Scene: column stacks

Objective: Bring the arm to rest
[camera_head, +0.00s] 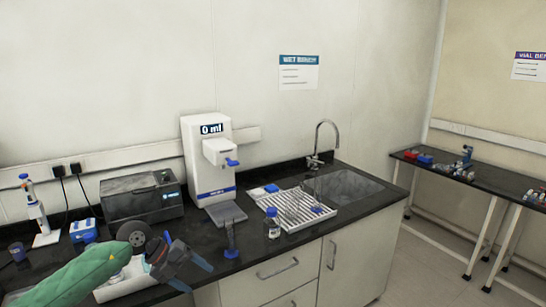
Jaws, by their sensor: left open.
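My left arm, in a green sleeve, comes in from the lower left of the head view. Its dark and blue gripper (199,277) is over the front edge of the black bench (255,255). The jaws are open, and I see nothing between them. A small dark column on a blue base (231,242) stands upright on the bench, to the right of the gripper and apart from it. My right gripper is not in view.
A white dispenser (209,165) reading 0 ml stands behind. A blue-capped bottle (272,224), a white drying rack (312,212) and a sink (345,187) are to the right. A grey machine (140,197) and a pipette stand (37,212) are at left. Another table (470,178) stands far right.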

